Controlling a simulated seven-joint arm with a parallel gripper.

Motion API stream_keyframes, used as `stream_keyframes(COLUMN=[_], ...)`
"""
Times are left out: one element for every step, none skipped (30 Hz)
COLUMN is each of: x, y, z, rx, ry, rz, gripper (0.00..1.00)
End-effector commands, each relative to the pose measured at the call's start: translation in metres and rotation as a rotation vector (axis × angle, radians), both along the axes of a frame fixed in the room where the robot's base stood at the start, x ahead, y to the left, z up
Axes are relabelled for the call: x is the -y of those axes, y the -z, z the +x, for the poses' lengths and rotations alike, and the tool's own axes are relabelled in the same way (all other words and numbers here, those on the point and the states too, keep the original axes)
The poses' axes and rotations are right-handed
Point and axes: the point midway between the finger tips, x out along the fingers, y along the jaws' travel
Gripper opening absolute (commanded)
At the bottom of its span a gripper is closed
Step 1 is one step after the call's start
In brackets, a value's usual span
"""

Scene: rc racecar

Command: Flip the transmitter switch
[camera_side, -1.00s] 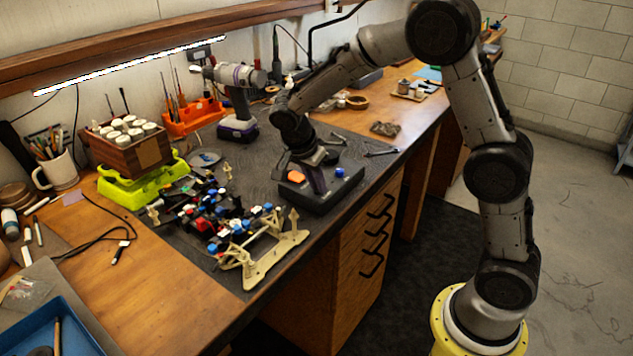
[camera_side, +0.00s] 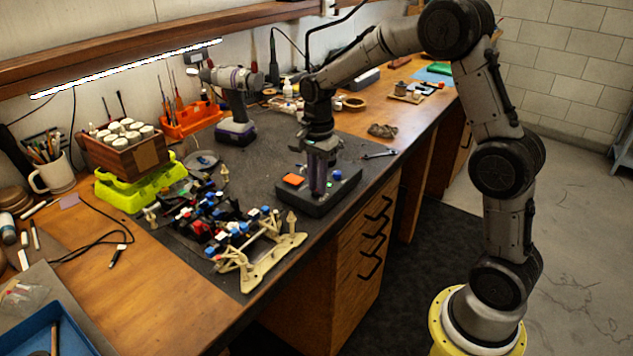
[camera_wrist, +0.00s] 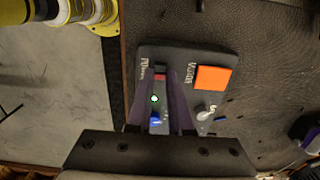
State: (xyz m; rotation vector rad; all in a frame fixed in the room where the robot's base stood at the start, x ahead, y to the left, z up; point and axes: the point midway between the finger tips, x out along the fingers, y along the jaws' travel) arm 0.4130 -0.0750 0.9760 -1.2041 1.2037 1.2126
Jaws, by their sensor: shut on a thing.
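The transmitter is a black box (camera_side: 344,192) on the dark mat near the bench's front edge. It also shows in the wrist view (camera_wrist: 215,55). On its top are an orange square (camera_wrist: 213,78), a blue part (camera_wrist: 155,121), a lit green light (camera_wrist: 154,99) and a pale knob (camera_wrist: 204,115). My gripper (camera_side: 318,194) points straight down onto the box. In the wrist view, its purple fingertips (camera_wrist: 160,72) close around a small switch with red showing (camera_wrist: 160,77). The fingers hide most of the switch, so its position is unclear.
A cream-coloured car frame (camera_side: 262,258) and several red, blue and black car parts (camera_side: 215,220) lie left of the transmitter. A drill (camera_side: 236,110) stands behind it. A wrench (camera_side: 380,154) lies to the right. The mat behind the transmitter is mostly clear.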

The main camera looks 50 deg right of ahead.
Motion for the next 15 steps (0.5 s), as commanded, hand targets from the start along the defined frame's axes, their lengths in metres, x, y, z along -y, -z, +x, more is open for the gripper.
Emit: stream_keyframes(x=[0.0004,0.0004,0.0004,0.0004,0.0004,0.0004,0.0004,0.0004,0.0004,0.0004,0.0004,0.0003,0.0003,0.0003,0.0003], y=[0.0003,0.0003,0.0003,0.0003,0.0003,0.0003,0.0003,0.0003,0.0003,0.0003,0.0003,0.0002,0.0002,0.0002,0.0002], z=[-0.0003,-0.0003,-0.0003,-0.0003,-0.0003,-0.0003,-0.0003,-0.0003,-0.0003,-0.0003,-0.0002,-0.0002,-0.0002,-0.0001,-0.0001], rx=[-0.001,-0.001,-0.001,-0.001,-0.001,-0.001,-0.001,-0.001,-0.001,-0.001,-0.001,-0.001,-0.001,-0.001,-0.001], ry=[0.001,0.001,0.001,0.001,0.001,0.001,0.001,0.001,0.001,0.001,0.001,0.001,0.001,0.001,0.001], rz=[0.000,0.000,0.000,0.000,-0.001,-0.001,-0.001,-0.001,-0.001,-0.001,-0.001,-0.002,-0.002,-0.002,-0.002], gripper=[0.00,0.00,0.00,0.00,0.00,0.00,0.22,0.27,0.34,0.40,0.45,0.49,0.49,0.49,0.49])
